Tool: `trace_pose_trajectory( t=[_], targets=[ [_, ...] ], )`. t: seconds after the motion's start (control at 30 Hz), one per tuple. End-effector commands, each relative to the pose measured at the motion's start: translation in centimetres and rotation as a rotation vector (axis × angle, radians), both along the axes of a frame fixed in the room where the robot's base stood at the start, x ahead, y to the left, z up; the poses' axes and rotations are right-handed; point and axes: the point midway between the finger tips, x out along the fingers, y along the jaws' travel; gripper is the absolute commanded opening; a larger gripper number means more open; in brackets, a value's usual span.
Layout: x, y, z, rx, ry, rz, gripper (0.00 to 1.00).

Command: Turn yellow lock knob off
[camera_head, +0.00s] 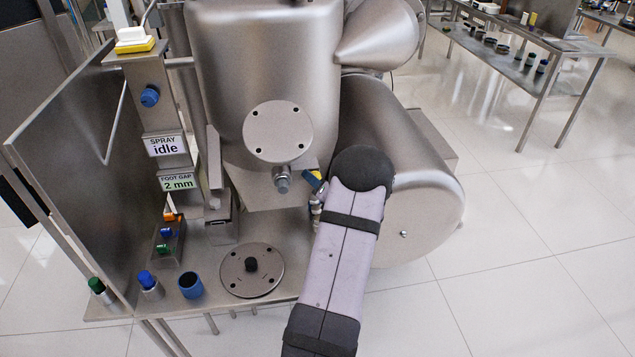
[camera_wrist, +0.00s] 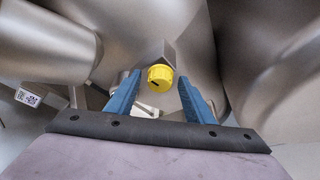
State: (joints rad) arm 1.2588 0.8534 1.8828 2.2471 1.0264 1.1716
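The yellow lock knob (camera_wrist: 160,77) is round with a dark pointer mark on its face. It sits on a small metal block on the machine, in the middle of the wrist view. My gripper (camera_wrist: 159,80) has two blue fingers spread apart, one on each side of the knob, with gaps showing between them and it. In the head view my gripper (camera_head: 314,181) is mostly hidden behind my own arm.
Big rounded metal housings (camera_head: 265,65) stand close around the knob. A display post with signs reading "idle" (camera_head: 165,146) and "2 mm" (camera_head: 178,182) stands at left. Below are a round plate (camera_head: 235,281), a blue cup (camera_head: 190,286) and small coloured buttons (camera_head: 166,232).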

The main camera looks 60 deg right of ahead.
Motion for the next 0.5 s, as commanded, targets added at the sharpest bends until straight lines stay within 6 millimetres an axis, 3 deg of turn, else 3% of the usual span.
trace_pose_trajectory(
  t=[0.03,0.17,0.5],
  targets=[
    [0.0,0.01,0.01,0.0,0.0,0.0,0.38],
    [-0.01,0.01,0.01,0.0,0.0,0.0,0.07],
    [0.05,0.02,-0.01,-0.022,0.018,0.001,0.07]
  ],
)
